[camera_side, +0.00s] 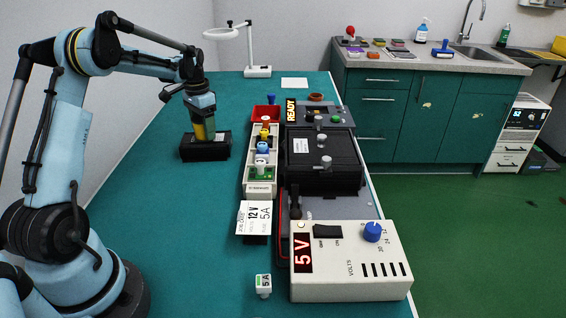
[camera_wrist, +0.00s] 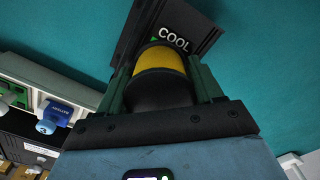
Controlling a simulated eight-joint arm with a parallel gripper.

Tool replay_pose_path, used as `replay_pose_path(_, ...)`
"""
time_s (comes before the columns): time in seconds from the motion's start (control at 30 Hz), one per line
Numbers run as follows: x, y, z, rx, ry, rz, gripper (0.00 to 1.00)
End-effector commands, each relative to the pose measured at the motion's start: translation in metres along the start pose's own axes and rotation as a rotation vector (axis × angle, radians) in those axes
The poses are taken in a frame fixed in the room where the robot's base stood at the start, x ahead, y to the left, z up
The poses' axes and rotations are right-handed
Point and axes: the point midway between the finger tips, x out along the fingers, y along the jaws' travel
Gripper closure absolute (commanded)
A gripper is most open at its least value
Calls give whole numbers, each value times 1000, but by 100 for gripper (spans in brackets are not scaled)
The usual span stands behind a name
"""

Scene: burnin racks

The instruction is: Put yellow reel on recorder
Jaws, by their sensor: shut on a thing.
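My gripper (camera_side: 203,131) is over a black block (camera_side: 205,150) on the left of the bench. It is shut on a yellow and black cylinder (camera_side: 199,131), which stands upright at the block. In the wrist view the cylinder (camera_wrist: 160,62) shows a yellow band and a dark near end between the jaws (camera_wrist: 160,85). The block (camera_wrist: 127,40) lies beyond it, marked COOL. I cannot tell whether the cylinder's lower end sits inside the block. Nothing in view clearly looks like a reel or a recorder.
A pale rack (camera_side: 261,187) holds several coloured pieces, with a red bin (camera_side: 265,113) behind it. To its right are a grey READY unit (camera_side: 335,111), a black case (camera_side: 322,172) and a 5V supply (camera_side: 350,272). A card (camera_side: 255,217) lies in front.

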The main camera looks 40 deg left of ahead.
Motion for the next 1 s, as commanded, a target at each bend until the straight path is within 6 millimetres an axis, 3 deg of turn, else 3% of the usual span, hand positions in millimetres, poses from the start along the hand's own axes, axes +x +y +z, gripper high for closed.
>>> replay_pose_path(0.17, 3, 0, 0, 0, 0, 0, 76)
replay_pose_path(0.2, 3, 0, 0, 0, 0, 0, 32)
replay_pose_path(0.37, 3, 0, 0, 0, 0, 0, 9)
replay_pose_path(0.73, -3, 0, 0, 0, 0, 0, 9)
replay_pose_path(1.0, -49, 0, 0, 0, 0, 0, 9)
